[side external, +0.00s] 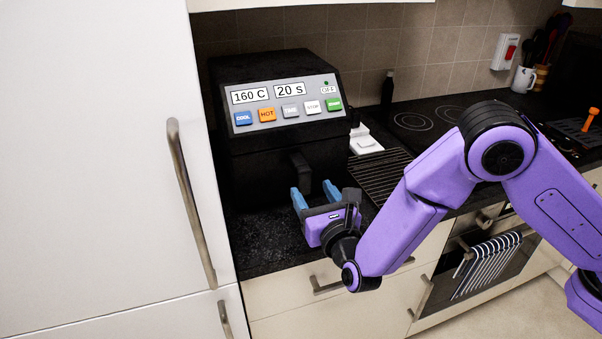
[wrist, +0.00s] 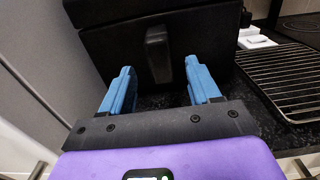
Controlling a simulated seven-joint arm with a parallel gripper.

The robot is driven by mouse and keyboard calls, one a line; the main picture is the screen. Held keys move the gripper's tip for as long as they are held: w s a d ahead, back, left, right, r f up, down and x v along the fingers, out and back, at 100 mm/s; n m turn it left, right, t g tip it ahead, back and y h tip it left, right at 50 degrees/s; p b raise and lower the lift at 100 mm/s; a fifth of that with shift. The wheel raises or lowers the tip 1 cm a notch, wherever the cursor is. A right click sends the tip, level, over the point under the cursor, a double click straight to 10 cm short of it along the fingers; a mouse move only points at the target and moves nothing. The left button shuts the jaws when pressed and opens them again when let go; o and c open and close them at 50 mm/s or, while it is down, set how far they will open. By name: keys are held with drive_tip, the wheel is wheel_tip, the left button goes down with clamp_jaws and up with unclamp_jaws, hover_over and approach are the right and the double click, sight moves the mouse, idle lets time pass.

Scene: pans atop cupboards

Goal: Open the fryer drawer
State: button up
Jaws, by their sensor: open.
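The black fryer (side external: 275,110) stands on the dark counter at the back left, with a panel of coloured buttons and displays reading 160 C and 20 S. Its drawer (side external: 255,172) is the lower front part and looks shut. The drawer's dark upright handle (side external: 300,170) sticks out of the front; the handle also shows in the wrist view (wrist: 158,54), between and beyond my fingers. My gripper (side external: 314,192) is open and empty, with blue fingers pointing at the fryer. In the wrist view my gripper (wrist: 160,85) is short of the handle and not touching it.
A tall white cupboard (side external: 100,150) with a long metal handle stands close on the left. A wire rack (side external: 378,175) lies on the counter right of the fryer, with a white item (side external: 365,140) behind it. A hob (side external: 430,118) lies farther right.

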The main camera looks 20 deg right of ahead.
sight(306, 182)
drive_tip(key=w, duration=0.8)
drive_tip(key=shift+s, duration=0.15)
clamp_jaws()
